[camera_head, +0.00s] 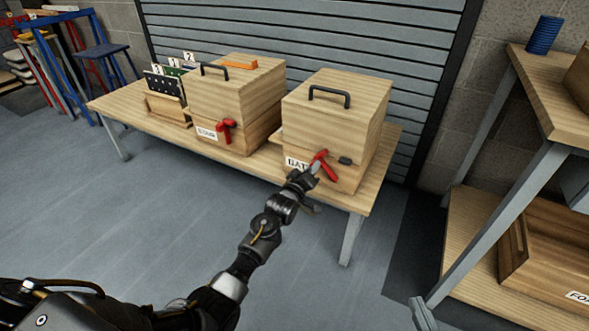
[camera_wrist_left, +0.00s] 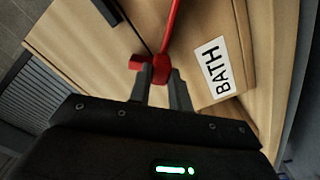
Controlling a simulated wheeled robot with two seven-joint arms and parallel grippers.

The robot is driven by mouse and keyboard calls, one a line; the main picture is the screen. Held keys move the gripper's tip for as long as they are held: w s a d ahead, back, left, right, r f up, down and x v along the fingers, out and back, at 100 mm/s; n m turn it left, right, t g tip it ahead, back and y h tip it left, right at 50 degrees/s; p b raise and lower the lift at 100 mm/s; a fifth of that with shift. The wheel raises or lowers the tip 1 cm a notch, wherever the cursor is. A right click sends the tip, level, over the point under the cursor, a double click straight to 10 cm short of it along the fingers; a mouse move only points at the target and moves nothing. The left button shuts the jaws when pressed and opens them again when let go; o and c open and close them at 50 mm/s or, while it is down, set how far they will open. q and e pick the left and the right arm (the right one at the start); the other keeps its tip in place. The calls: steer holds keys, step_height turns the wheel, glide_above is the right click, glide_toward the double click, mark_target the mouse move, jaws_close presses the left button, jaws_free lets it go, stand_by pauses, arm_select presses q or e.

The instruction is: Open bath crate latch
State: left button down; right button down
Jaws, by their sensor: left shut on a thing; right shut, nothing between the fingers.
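The bath crate (camera_head: 345,125) is a light wooden box with a black lid handle (camera_head: 329,97), standing at the right end of a low wooden table. Its white label reads BATH in the left wrist view (camera_wrist_left: 217,68) and is partly covered by my arm in the head view. Its red latch (camera_head: 328,166) sits on the front face, tilted in the head view. My left gripper (camera_head: 314,169) is at the crate front. In the left wrist view its fingers (camera_wrist_left: 161,80) are shut on the red latch (camera_wrist_left: 171,32). My right gripper is not in view.
A second wooden crate (camera_head: 235,95) with its own red latch (camera_head: 226,130) stands to the left on the table (camera_head: 150,128). A rack of panels (camera_head: 165,90) is beyond it. A wooden shelf unit (camera_head: 540,110) stands at the right. The floor in front is clear.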

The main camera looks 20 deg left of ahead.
arm_select(q)
steer(key=shift+f, duration=0.15)
arm_select(e)
steer(key=shift+a+r, duration=0.35)
steer(key=shift+a, duration=0.2)
arm_select(q)
steer(key=c, duration=1.3)
jaws_free()
steer(key=shift+s+a, duration=0.1)
arm_select(e)
steer(key=shift+w, duration=0.1)
arm_select(q)
steer(key=s+p, duration=0.1)
steer(key=s, duration=0.2)
steer(key=s+a, duration=0.1)
steer(key=s, duration=0.3)
steer(key=s+p, duration=0.1)
steer(key=s, duration=0.2)
steer(key=shift+s+a+p, duration=0.15)
steer(key=shift+s+p, duration=0.1)
steer(key=shift+p, duration=0.05)
arm_select(e)
steer(key=s+d+f+m+g+h, duration=0.1)
steer(key=d+f+g+h, duration=0.3)
steer(key=f, duration=0.4)
steer(key=shift+s+d+f+g, duration=0.3)
steer(key=shift+s+d+g, duration=0.3)
steer(key=shift+d, duration=0.6)
